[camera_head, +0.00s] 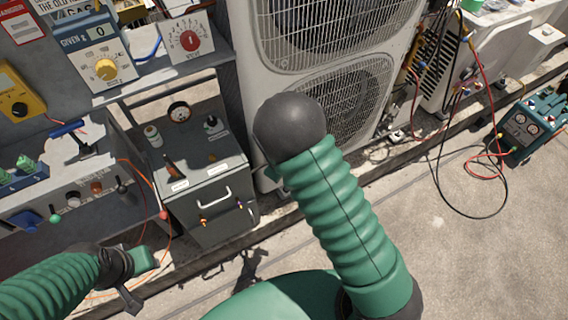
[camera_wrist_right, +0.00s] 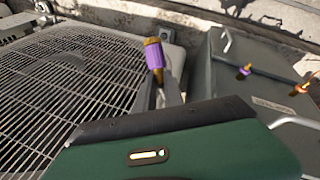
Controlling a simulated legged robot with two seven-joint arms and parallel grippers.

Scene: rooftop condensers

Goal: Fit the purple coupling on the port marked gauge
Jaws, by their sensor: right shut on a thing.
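The purple coupling (camera_wrist_right: 154,54), a ribbed purple sleeve with brass-coloured ends, stands nearly upright in the right wrist view. My right gripper (camera_wrist_right: 170,92) is shut on it by its lower end. In the head view, my right arm hides both gripper and coupling. The grey box (camera_head: 215,185) has two brass ports on its front, one with a purple ring (camera_wrist_right: 244,71) and one with an orange ring (camera_wrist_right: 302,88). The coupling is apart from both. Labels are too small to read, so I cannot tell which is gauge. My left gripper (camera_head: 130,280) is at lower left, its jaws unclear.
A large condenser (camera_head: 240,100) with fan grilles stands right of the grey box. A bench (camera_head: 60,190) with valves and an orange hose is on the left. A green gauge set (camera_head: 530,125) with hoses lies at right. The floor (camera_head: 450,240) at lower right is clear.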

